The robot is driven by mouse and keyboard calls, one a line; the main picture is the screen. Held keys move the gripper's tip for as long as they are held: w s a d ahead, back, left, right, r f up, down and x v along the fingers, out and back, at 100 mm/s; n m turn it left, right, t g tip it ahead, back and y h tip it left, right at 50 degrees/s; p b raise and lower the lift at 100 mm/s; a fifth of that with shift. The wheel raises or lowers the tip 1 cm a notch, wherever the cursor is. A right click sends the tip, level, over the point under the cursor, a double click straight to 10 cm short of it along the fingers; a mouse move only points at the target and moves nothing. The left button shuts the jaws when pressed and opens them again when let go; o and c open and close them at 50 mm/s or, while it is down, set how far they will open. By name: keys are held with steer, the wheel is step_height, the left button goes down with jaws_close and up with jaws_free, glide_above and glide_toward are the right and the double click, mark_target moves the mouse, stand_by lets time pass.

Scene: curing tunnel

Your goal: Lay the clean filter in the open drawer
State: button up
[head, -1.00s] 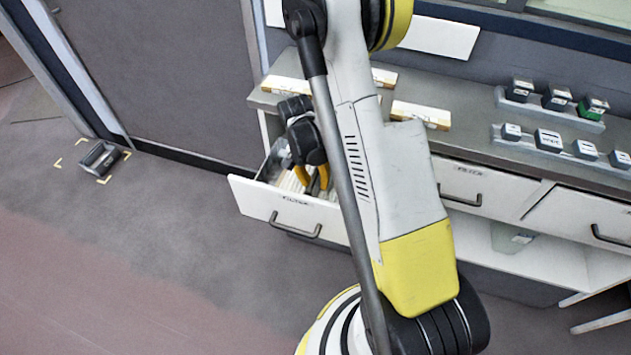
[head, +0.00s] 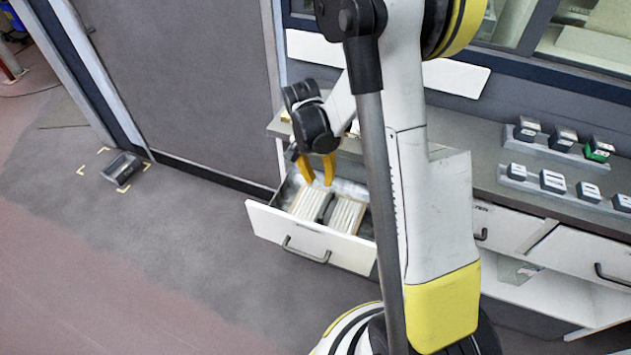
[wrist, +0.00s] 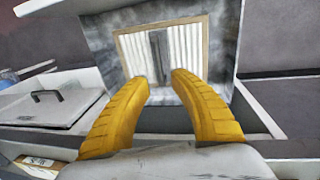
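The open drawer (head: 310,238) is pulled out from the grey-topped bench, left of my arm. The clean filter (head: 347,214), with pale pleats, a dark middle strip and a light frame, lies inside the drawer. In the wrist view the filter (wrist: 188,48) looks flat within the drawer's grey metal walls (wrist: 226,60). My gripper (head: 318,182) is above the drawer, pointing down, its yellow fingers apart and empty. In the wrist view my gripper (wrist: 160,82) shows a gap between the fingertips, with the filter beyond them. My arm hides part of the bench.
The bench top (head: 455,140) carries two racks of small blocks (head: 552,182) at the right. Closed drawers (head: 575,250) with dark handles are below it. The floor before the drawer is clear.

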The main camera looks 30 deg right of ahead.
steer(key=s+a+r+n+t, duration=0.4)
steer(key=s+a+r+n, duration=0.1)
steer(key=r, duration=0.5)
steer(key=s+a+r+n+t+y, duration=0.1)
steer(key=s+a+r+n+t, duration=0.3)
steer(key=r, duration=0.7)
steer(key=shift+s+a+n, duration=0.5)
steer(key=shift+s+a, duration=0.9)
steer(key=shift+s, duration=0.5)
steer(key=shift+f, duration=0.1)
